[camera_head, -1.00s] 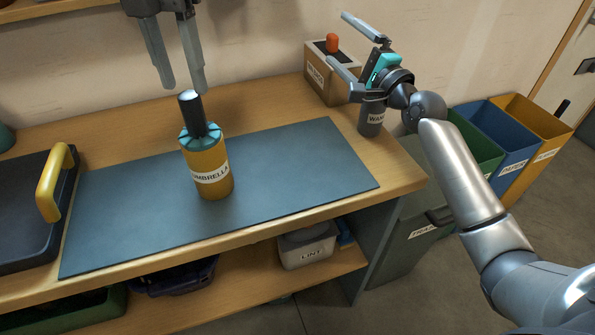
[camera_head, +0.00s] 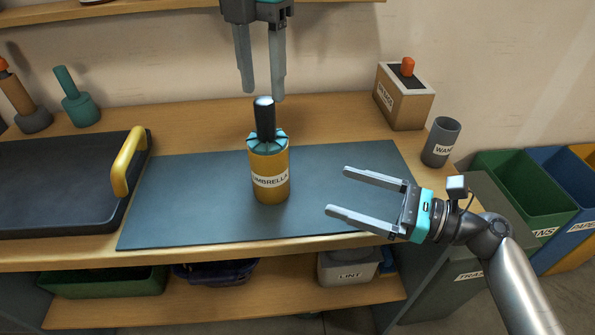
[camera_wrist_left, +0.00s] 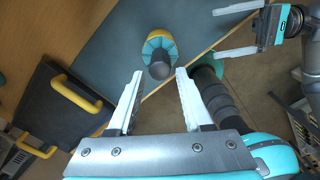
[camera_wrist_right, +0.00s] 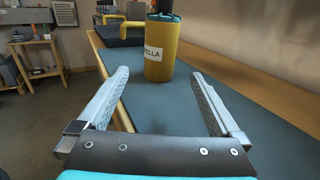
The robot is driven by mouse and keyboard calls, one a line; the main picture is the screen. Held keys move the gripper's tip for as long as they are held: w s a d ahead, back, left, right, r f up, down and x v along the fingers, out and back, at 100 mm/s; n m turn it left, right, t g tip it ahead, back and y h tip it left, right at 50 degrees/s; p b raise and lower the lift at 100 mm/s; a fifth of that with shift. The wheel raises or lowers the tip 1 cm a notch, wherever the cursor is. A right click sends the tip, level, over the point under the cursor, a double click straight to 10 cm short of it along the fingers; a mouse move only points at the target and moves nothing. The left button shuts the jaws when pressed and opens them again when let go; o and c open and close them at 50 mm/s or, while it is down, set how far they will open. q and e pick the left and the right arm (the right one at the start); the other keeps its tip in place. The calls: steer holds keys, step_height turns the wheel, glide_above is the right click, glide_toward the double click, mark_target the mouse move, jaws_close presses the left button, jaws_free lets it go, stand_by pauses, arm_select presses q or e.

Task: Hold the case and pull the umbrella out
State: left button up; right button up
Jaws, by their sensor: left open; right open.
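The yellow case (camera_head: 270,186) with an UMBRELLA label stands upright on the blue-grey mat. The umbrella's dark handle (camera_head: 265,118) sticks up from the case's teal top. My left gripper (camera_head: 262,97) is open and points down just above the handle, apart from it. In the left wrist view the handle's end (camera_wrist_left: 159,70) shows beyond and between the fingertips. My right gripper (camera_head: 336,190) is open to the right of the case, low over the mat, with its fingers pointing at the case. In the right wrist view the case (camera_wrist_right: 160,55) stands ahead between the fingers, not touched.
A black tray (camera_head: 60,215) with a yellow handle lies left of the mat (camera_head: 340,165). A MEMO box (camera_head: 403,105) and a grey cup (camera_head: 441,142) stand at the right. Bins stand beyond the bench's right end. The mat around the case is clear.

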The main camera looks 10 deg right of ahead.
mark_target(271, 168)
steer(key=x, duration=1.4)
steer(key=shift+w+a, duration=0.25)
steer(key=shift+a, duration=0.1)
steer(key=c, duration=1.5)
steer(key=o, duration=1.1)
steer(key=c, duration=0.9)
